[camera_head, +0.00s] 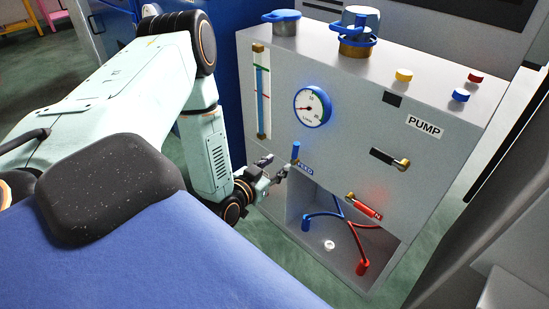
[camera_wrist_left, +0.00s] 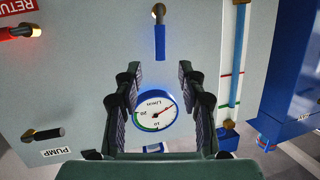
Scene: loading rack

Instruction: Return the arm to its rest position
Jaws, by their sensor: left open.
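My left arm (camera_head: 110,90) comes in from the left in the head view and bends down in front of the grey pump cabinet (camera_head: 250,120). My left gripper (camera_head: 277,168) is near the cabinet front, just left of the blue FEED handle (camera_head: 296,151). In the left wrist view the gripper (camera_wrist_left: 158,75) has its fingers apart with nothing between them. The round gauge (camera_wrist_left: 155,111) shows through the gap, and the blue handle (camera_wrist_left: 160,42) stands beyond the fingertips. My right gripper is not in view.
The cabinet bears a red handle (camera_head: 364,206), a black PUMP handle (camera_head: 388,158) and a sight tube (camera_head: 262,95). Blue and red hoses (camera_head: 356,245) hang in its lower recess. Blue-capped fittings (camera_head: 357,35) and coloured buttons (camera_head: 461,95) are on top. A blue cabinet (camera_head: 228,60) stands behind.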

